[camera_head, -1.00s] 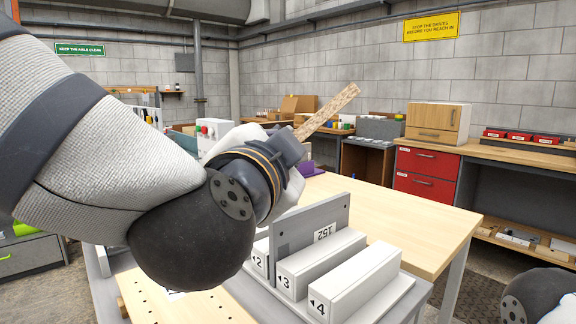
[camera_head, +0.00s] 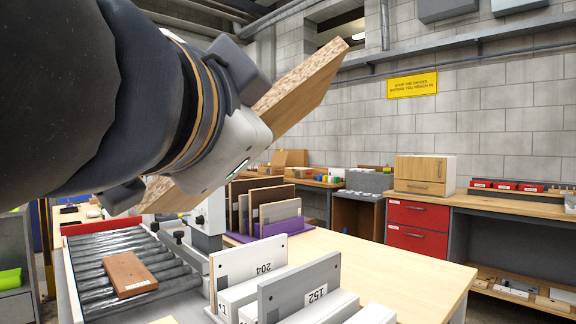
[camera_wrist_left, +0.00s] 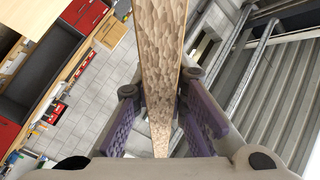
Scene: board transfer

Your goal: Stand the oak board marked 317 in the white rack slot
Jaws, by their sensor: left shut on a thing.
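My left gripper (camera_head: 225,140) is shut on a board (camera_head: 300,92) with oak-coloured faces and a speckled chipboard edge. It holds the board high and tilted, above the roller conveyor and left of the rack. In the left wrist view the board (camera_wrist_left: 160,50) runs lengthwise between the purple finger pads (camera_wrist_left: 162,112). No number shows on it, so I cannot read 317. The white rack (camera_head: 374,315) is at the bottom of the head view, partly cut off. A white board marked 204 (camera_head: 240,262) and a grey board marked 152 (camera_head: 300,285) stand in it. My right gripper is out of view.
A roller conveyor (camera_head: 92,252) with a brown board (camera_head: 128,274) lies at lower left. A purple rack (camera_head: 273,229) with several upright boards stands behind the white rack. The wooden table top (camera_head: 400,265) right of the racks is clear. A red drawer cabinet (camera_head: 413,213) stands beyond.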

